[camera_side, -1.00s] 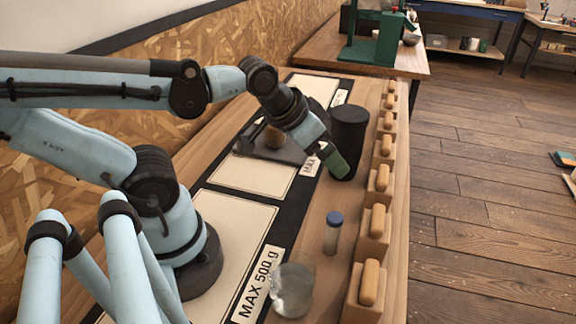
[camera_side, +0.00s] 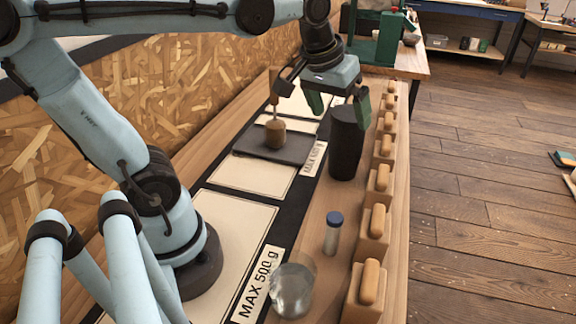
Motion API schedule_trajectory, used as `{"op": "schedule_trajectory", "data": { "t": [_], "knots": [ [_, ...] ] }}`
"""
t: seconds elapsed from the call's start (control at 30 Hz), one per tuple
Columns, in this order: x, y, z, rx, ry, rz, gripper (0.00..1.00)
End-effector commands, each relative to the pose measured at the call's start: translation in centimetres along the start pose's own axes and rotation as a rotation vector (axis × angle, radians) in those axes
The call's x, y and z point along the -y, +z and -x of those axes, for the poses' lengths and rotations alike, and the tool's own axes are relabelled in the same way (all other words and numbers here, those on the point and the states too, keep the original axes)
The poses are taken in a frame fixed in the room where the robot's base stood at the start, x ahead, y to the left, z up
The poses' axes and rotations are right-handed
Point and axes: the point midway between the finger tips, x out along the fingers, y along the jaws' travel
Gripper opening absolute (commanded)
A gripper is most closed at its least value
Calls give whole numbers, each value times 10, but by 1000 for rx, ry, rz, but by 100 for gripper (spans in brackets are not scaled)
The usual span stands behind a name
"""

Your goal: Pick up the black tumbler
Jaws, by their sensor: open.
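The black tumbler (camera_side: 345,148) stands upright on the wooden bench, at the right of the dark strip. My gripper (camera_side: 338,112) is open and points down at the tumbler's top. One green finger shows left of the rim and the other right of it. I cannot tell how far the fingers reach down beside the tumbler or whether they touch it.
A row of wooden blocks with rounded tops (camera_side: 376,222) lines the bench's right edge. A blue-capped vial (camera_side: 333,236) and a clear glass (camera_side: 292,288) stand nearer. A dark slab (camera_side: 262,147) bears a wooden-based tool (camera_side: 275,130) at left.

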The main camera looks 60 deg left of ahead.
Motion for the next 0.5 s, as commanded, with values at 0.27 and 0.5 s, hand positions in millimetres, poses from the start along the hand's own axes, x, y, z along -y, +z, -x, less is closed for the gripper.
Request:
{"op": "schedule_trajectory", "data": {
  "t": [0.27,0.5],
  "knots": [
    [11,-66,10,184,-106,334,100],
    [23,-98,8,295,-195,551,100]
  ]
}}
